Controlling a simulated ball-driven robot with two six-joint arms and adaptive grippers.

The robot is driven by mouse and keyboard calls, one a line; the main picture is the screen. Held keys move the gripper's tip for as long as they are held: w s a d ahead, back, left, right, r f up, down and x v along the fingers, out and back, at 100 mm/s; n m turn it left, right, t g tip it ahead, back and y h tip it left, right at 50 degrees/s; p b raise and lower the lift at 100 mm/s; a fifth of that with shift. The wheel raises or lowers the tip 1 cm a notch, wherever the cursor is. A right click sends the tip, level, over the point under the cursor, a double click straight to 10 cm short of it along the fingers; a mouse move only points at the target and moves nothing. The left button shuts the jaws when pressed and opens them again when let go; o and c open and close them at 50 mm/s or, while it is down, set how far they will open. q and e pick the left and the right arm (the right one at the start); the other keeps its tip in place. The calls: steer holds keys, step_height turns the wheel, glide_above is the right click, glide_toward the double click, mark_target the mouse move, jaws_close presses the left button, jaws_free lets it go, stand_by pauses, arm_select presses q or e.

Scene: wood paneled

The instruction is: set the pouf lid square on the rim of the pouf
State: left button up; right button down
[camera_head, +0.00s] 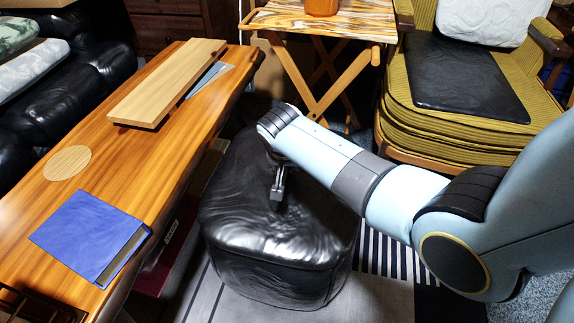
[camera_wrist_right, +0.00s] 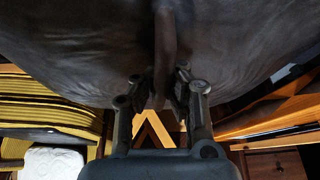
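The black leather pouf (camera_head: 285,285) stands on the floor in the middle of the head view. The pouf lid (camera_head: 235,185), also black and wrinkled, is over its top. I cannot tell from the dark seam whether it lies square on the rim. My right gripper (camera_head: 278,192) points down at the lid's middle. In the right wrist view the lid (camera_wrist_right: 75,45) fills the top, and its strap-like handle (camera_wrist_right: 165,40) runs between the fingertips (camera_wrist_right: 160,92), which look closed on it. My arm hides the lid's far right part. My left gripper is not in view.
A wooden bench (camera_head: 120,155) at left carries a blue binder (camera_head: 90,235), a round disc (camera_head: 68,163) and a plank (camera_head: 168,82). A folding tray table (camera_head: 320,22) stands behind. An olive armchair (camera_head: 440,115) is at right. A striped rug (camera_head: 385,300) lies in front.

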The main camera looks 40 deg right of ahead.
steer(key=shift+w, duration=0.1)
steer(key=c, duration=1.1)
jaws_free()
steer(key=shift+f, duration=0.1)
steer(key=v, duration=1.2)
